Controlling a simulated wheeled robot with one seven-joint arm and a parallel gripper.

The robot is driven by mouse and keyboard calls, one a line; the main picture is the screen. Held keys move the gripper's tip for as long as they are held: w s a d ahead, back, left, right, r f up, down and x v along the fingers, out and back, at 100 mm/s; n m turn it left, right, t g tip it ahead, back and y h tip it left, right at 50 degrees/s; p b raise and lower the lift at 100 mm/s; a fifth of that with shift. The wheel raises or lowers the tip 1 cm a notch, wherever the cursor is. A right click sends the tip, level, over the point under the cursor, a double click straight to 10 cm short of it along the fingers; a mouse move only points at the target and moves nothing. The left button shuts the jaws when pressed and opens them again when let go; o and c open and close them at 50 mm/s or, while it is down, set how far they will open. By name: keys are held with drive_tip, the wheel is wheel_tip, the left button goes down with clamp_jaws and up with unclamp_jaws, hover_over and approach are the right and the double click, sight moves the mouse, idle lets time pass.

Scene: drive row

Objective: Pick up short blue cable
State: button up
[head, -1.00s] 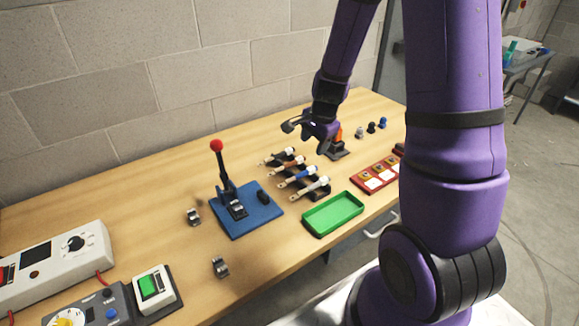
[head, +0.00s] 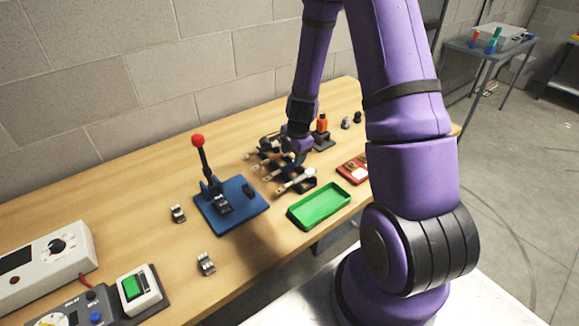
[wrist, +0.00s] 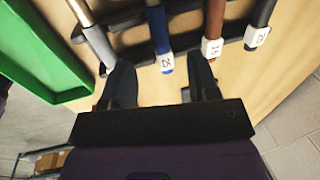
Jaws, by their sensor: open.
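The blue cable (wrist: 157,22) lies in a dark holder beside others, its white label end pointing towards my gripper in the wrist view. My gripper (wrist: 161,72) is open, with one finger on each side of the blue cable's labelled end. No contact is clear between the fingers and the cable. In the head view my gripper (head: 297,150) is low over the cable row and hides most of the blue cable.
A white-ended cable (wrist: 98,42) lies left of the blue one; an orange-brown cable (wrist: 213,25) and a black cable (wrist: 259,22) lie to its right. A green tray (head: 320,205) stands in front. A blue plate (head: 240,211) with a red-knobbed lever (head: 198,140) is to the left.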

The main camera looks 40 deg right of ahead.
sight(291, 163)
drive_tip(key=shift+w+f, duration=0.25)
drive_tip(key=shift+f, duration=0.85)
drive_tip(key=shift+w+f, duration=0.25)
drive_tip(key=shift+f, duration=0.8)
clamp_jaws()
